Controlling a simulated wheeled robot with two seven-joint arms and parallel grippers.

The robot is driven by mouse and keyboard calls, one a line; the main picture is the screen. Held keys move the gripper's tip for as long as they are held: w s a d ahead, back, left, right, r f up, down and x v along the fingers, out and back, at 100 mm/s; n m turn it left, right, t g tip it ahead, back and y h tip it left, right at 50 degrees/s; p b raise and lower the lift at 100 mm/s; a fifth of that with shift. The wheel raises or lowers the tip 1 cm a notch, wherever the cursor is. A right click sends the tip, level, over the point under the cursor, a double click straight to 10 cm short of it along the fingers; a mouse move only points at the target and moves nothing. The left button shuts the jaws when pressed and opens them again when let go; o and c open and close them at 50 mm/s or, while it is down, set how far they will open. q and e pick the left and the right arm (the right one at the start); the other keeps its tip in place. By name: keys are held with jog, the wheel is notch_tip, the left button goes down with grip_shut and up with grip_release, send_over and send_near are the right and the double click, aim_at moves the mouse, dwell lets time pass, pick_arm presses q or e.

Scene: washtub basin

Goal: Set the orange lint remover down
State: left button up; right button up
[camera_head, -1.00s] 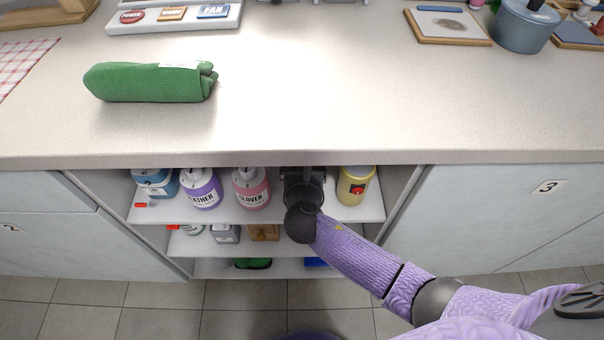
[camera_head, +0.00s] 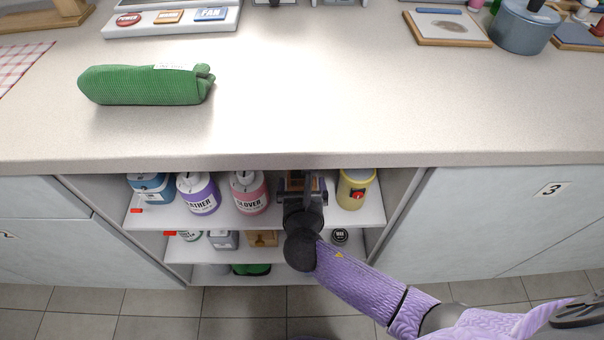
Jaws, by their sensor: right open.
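My right gripper (camera_head: 301,186) is open at the upper shelf (camera_head: 226,214) of the open cabinet under the counter. Its purple arm comes in from the lower right. A small orange-brown thing (camera_head: 296,183), which looks like the orange lint remover, shows between and behind the fingers. It appears to be on the upper shelf, but the gripper and the counter edge hide most of it, so contact with the fingers cannot be told. My left gripper is not in view.
On the upper shelf, a pink bottle (camera_head: 249,194) stands left of the gripper and a yellow canister (camera_head: 356,190) stands right. Purple (camera_head: 200,196) and blue (camera_head: 151,187) containers stand further left. A dark-lidded jar (camera_head: 340,236) is below. The counter edge (camera_head: 300,161) overhangs the shelves.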

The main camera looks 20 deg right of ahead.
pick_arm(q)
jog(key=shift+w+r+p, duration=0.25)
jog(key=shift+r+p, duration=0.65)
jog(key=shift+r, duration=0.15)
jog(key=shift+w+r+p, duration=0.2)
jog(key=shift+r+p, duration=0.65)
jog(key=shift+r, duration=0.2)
pick_arm(e)
jog(key=v, duration=0.9)
jog(key=shift+s, duration=0.15)
